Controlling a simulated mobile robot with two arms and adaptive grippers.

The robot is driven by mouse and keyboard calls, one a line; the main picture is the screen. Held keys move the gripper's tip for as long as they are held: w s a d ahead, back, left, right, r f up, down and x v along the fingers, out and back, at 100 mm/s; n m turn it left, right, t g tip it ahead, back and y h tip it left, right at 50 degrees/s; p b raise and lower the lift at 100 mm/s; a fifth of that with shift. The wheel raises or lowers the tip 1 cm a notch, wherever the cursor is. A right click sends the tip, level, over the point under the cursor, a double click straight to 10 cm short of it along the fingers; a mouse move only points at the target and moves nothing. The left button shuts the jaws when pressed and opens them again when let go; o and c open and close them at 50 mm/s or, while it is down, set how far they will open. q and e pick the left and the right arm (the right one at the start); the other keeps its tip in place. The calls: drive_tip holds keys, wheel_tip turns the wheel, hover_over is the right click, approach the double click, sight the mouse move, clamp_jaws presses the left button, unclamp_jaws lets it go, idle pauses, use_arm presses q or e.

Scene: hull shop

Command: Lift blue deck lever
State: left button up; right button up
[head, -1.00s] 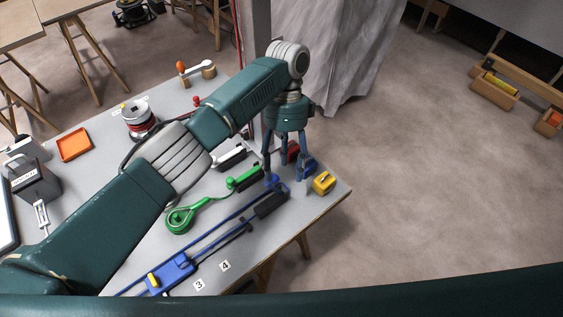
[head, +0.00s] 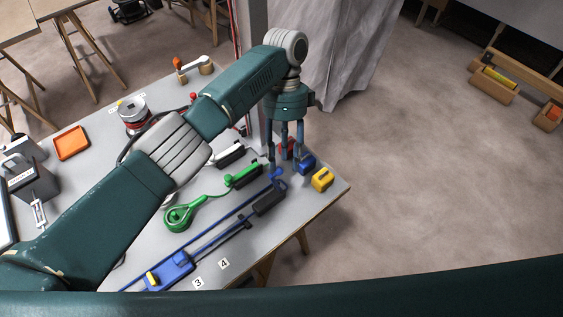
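The blue deck lever is at the table's front right in the head view. It shows a blue knob (head: 277,174) beside a black housing (head: 268,201), and long blue rods run from there down left to a blue block (head: 169,271) with a yellow piece. My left gripper (head: 286,157) points down just above and behind the knob. Its fingers are apart, with one fingertip close to the knob; contact cannot be told. I see no object between the fingers. My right gripper is not in view.
A green lever (head: 243,176) and a white lever (head: 231,154) stand behind the blue one. Open floor (head: 430,180) lies to the right.

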use_arm(q)
drive_tip(key=v, duration=1)
drive_tip(key=shift+s+a+r, duration=0.15)
drive_tip(key=shift+s+a, duration=0.05)
drive_tip(key=shift+d, duration=0.1)
